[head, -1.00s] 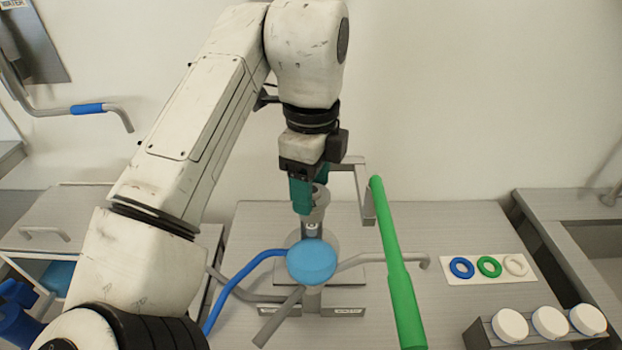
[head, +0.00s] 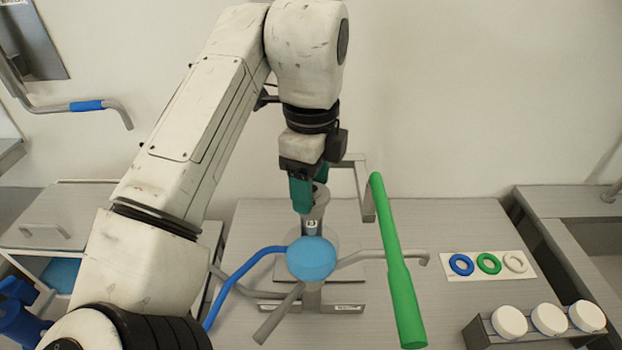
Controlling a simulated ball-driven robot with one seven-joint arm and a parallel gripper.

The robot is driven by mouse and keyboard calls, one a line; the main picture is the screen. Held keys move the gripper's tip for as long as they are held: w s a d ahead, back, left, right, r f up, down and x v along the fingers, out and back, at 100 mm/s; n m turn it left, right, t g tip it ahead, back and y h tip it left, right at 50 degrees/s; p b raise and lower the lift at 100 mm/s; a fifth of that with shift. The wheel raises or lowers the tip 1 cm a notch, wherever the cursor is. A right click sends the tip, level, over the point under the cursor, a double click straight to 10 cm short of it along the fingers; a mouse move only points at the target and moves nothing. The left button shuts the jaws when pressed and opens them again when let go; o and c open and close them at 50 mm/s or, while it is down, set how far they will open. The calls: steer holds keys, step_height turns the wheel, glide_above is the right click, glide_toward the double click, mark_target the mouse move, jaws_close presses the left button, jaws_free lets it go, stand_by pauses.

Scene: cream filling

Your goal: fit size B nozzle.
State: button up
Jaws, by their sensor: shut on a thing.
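My gripper (head: 302,197), with teal fingers, points down over the machine in the middle of the bench. It is shut on a small grey piece, taken to be the nozzle (head: 311,227), which shows just below the fingertips with a dark mark on it. The fingers hide much of it, and I cannot read a size letter. A grey upright part (head: 320,200) of the machine stands right beside the fingers. A light blue round top (head: 311,259) is in front of and below the nozzle. Whether the nozzle touches the machine cannot be told.
A long green handle (head: 390,250) rises right of the gripper. A blue-covered bar (head: 240,285) curves to the left. A card (head: 463,275) with blue, green and white rings lies on the right, behind a rack (head: 480,334) of white round pieces. The bench between is clear.

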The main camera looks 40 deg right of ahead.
steer(key=o, duration=1.3)
steer(key=shift+r, duration=0.1)
steer(key=shift+r+p, duration=1.9)
steer(key=shift+r, duration=1.5)
